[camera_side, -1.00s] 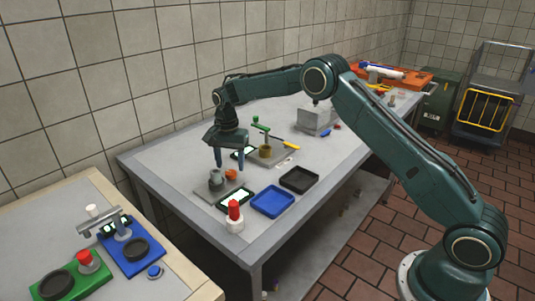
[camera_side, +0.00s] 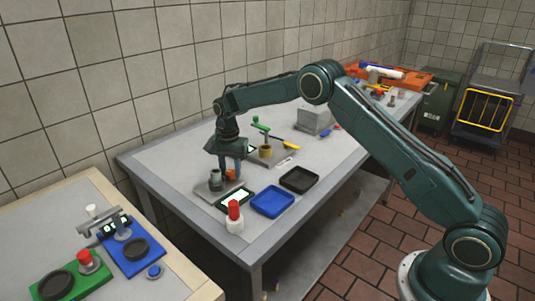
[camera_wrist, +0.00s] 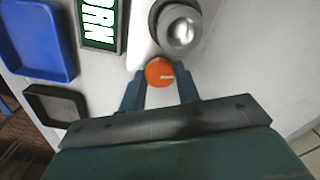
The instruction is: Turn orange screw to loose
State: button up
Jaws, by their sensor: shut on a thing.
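The orange screw (camera_wrist: 159,72) is a round orange knob with a pale mark on its face, in the upper middle of the wrist view. My gripper (camera_wrist: 160,84) has one dark finger on each side of the knob and is shut on it. In the side view my gripper (camera_side: 231,172) points straight down at the left part of the table, and its fingers hide most of the screw. A round grey metal part (camera_wrist: 181,28) stands beside the screw; it also shows in the side view (camera_side: 215,180).
A green-and-white lettered sign (camera_wrist: 100,20) lies close by. A blue tray (camera_side: 272,201), a black tray (camera_side: 299,179) and a red-capped white bottle (camera_side: 234,218) stand near the front edge. A fixture with a green handle (camera_side: 262,128) and a grey box (camera_side: 315,120) are further back.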

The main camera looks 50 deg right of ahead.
jog(key=shift+n, duration=2.9)
jog(key=o, duration=1)
jog(key=shift+m, duration=0.3)
